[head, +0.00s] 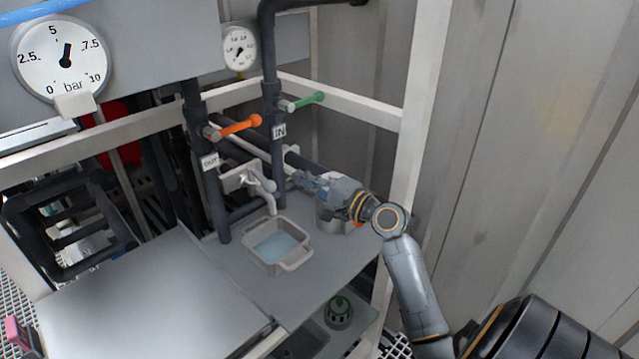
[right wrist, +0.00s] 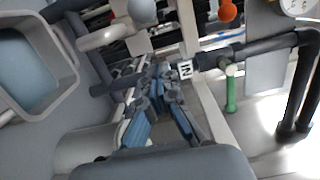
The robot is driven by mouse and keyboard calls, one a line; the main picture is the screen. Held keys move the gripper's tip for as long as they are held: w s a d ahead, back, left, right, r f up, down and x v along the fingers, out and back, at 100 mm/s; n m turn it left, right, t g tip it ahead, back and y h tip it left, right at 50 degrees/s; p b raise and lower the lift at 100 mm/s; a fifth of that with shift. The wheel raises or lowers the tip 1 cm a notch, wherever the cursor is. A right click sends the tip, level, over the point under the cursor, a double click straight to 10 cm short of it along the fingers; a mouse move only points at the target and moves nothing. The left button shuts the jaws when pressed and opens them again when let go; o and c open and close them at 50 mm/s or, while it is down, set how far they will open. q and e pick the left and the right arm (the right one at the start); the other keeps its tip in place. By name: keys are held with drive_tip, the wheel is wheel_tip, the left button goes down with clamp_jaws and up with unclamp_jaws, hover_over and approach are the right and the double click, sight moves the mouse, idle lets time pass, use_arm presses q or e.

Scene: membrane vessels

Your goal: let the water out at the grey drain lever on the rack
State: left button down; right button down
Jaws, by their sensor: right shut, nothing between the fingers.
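The drain tap (head: 262,187) sits low on the rack, with its pale grey lever (head: 246,179) on top and its spout pointing down. Below it, a grey basin (head: 296,264) holds pale blue water. The basin also shows at the left of the right wrist view (right wrist: 72,62), with a grey spout and a grey round knob (right wrist: 142,11) near it. My right gripper (head: 299,179) is to the right of the tap, apart from it. In the right wrist view its fingers (right wrist: 160,72) are together and empty. My left gripper is out of view.
Above stand an orange lever (head: 240,126) on the OUT pipe and a green lever (head: 306,100) on the IN pipe. A metal pot (head: 326,217) is behind my right wrist. A white rack post (head: 409,130) stands right. The grey counter at left (head: 140,300) is bare.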

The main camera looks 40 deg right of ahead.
sight(261, 178)
drive_tip(key=w+a, duration=0.1)
drive_tip(key=w+a+p, duration=0.1)
drive_tip(key=a, duration=0.1)
drive_tip(key=w+a, duration=0.1)
drive_tip(key=shift+a+p, duration=0.25)
drive_tip(key=shift+p, duration=0.1)
